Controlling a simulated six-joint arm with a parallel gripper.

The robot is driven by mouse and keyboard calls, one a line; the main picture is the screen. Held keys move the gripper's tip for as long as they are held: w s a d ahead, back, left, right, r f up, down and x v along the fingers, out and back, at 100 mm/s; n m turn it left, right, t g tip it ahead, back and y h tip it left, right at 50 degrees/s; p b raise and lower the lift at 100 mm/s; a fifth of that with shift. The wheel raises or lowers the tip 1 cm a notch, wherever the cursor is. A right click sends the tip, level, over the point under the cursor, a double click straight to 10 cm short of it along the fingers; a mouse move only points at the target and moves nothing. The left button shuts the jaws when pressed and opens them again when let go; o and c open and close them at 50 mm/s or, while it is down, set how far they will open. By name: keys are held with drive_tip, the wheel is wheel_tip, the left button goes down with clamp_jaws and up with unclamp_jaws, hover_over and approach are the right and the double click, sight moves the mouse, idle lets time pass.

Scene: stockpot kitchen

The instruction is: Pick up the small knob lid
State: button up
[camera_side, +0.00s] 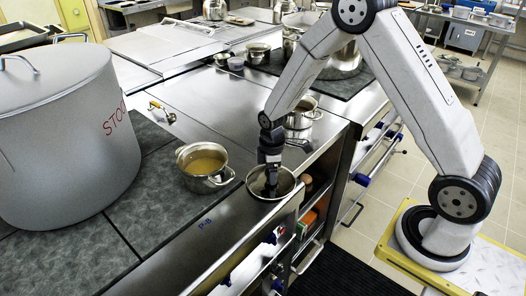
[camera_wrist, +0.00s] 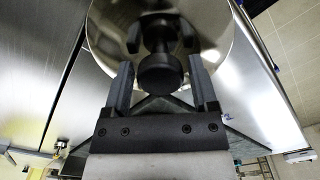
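The small knob lid is a shiny round metal disc with a dark knob. In the side view the lid (camera_side: 286,184) lies on the steel counter near its front edge. My gripper (camera_side: 270,186) points down over its middle and hides most of the knob there. In the wrist view the lid (camera_wrist: 215,30) fills the top centre, and its dark knob (camera_wrist: 160,74) stands between my two fingers. My gripper (camera_wrist: 161,72) is open there, with a visible gap on each side of the knob. Finger reflections show in the lid.
An open pot (camera_side: 205,168) of yellowish liquid stands just left of the lid. A large stockpot (camera_side: 62,135) stands at far left. A ladle (camera_side: 163,112) lies behind on the counter. Another small pot (camera_side: 301,115) stands behind my gripper. The counter's front edge is close.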

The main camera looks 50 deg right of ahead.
clamp_jaws()
drive_tip(key=shift+r, duration=0.25)
drive_tip(key=shift+r, duration=0.55)
drive_tip(key=s+a+r, duration=0.1)
drive_tip(key=s+r, duration=1)
drive_tip(key=s, duration=0.3)
drive_tip(key=shift+r, duration=0.2)
drive_tip(key=shift+w, duration=0.15)
